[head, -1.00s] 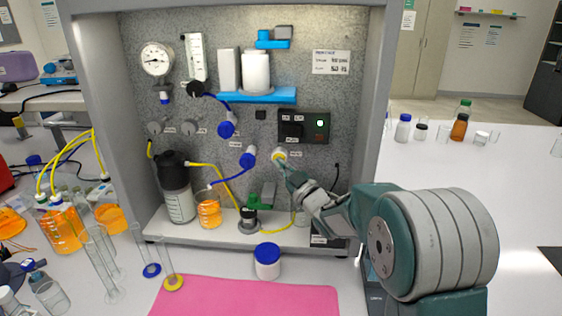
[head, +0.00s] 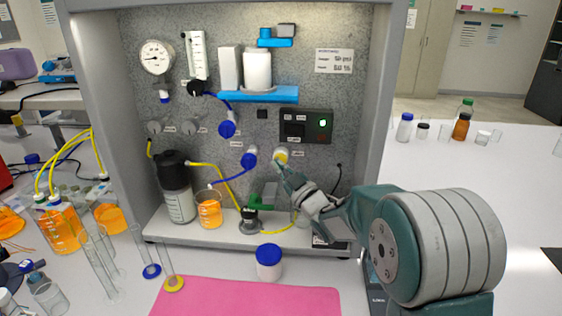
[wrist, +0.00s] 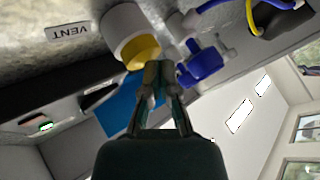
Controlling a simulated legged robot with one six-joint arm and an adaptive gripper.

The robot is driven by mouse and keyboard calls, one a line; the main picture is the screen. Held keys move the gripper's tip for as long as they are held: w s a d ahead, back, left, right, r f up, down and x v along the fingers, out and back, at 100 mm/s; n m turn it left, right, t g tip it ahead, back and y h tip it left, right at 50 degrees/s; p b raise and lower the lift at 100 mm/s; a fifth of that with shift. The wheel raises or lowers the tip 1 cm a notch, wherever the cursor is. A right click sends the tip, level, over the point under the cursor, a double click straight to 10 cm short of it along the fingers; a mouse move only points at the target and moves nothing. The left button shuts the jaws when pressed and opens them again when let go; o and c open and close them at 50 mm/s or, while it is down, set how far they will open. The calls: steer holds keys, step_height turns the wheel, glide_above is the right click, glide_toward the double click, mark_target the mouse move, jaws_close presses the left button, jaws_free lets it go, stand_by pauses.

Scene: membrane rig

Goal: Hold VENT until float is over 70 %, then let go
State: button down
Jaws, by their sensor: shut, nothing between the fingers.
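The VENT button (head: 281,156), a yellow cap in a white collar, sits on the grey rig panel. In the wrist view the yellow cap (wrist: 141,51) is close, beside its VENT label (wrist: 68,32). My gripper (head: 277,166) is shut and empty, its fingertips at the cap's lower edge. In the wrist view the gripper's tips (wrist: 157,72) overlap the cap's edge; I cannot tell whether they press it. A clear vertical flow tube (head: 196,55) hangs at the panel's upper left; its float is too small to read.
A dark box with a green light (head: 322,123) and a small display is just above the button. A blue valve (head: 249,160) is close on the left. A white card (head: 334,61) has print too small to read. Bottles and an orange beaker (head: 209,210) stand below.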

steer(key=shift+s+a+f, duration=0.2)
steer(key=shift+a+f, duration=0.05)
steer(key=shift+f, duration=0.2)
steer(key=s, duration=0.5)
steer(key=shift+s+d+r, duration=0.1)
steer(key=shift+s+d, duration=0.1)
